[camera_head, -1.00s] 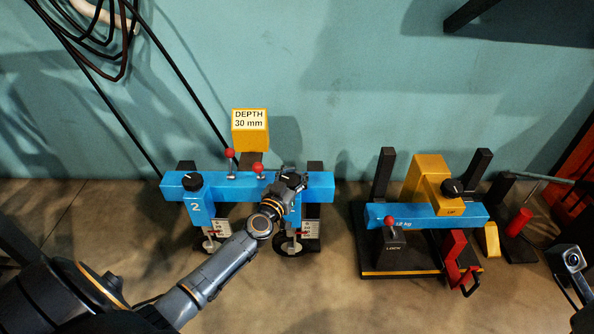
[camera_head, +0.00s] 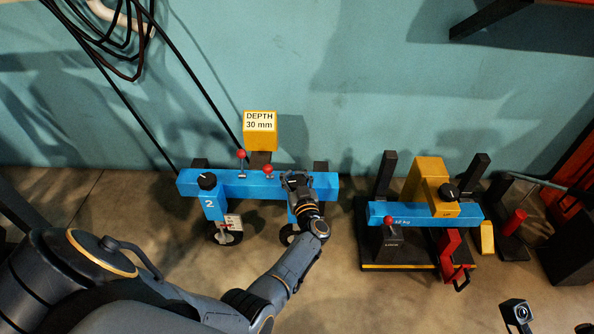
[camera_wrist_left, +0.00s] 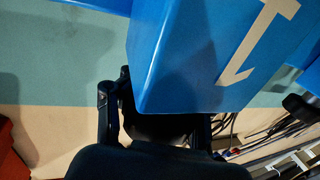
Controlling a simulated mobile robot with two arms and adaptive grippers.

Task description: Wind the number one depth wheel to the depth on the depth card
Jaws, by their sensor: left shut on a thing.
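The depth card (camera_head: 260,121) stands on a yellow block behind the blue beam (camera_head: 255,184) and reads "DEPTH 30 mm". My left gripper (camera_head: 297,181) is at the right end of the beam, shut on the number one depth wheel, which it hides in the head view. In the left wrist view, the fingers (camera_wrist_left: 157,122) have a dark part between them, beside the blue face (camera_wrist_left: 200,60) marked with a large 1. The arm hides most of the number one leg and its scale. My right gripper's fingers do not show.
The black number two wheel (camera_head: 207,181) sits at the left of the beam. Two red-knobbed levers (camera_head: 241,154) (camera_head: 268,170) stand between the wheels, close to my gripper. A second blue and yellow stand (camera_head: 428,212) is at the right. Floor between the stands is clear.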

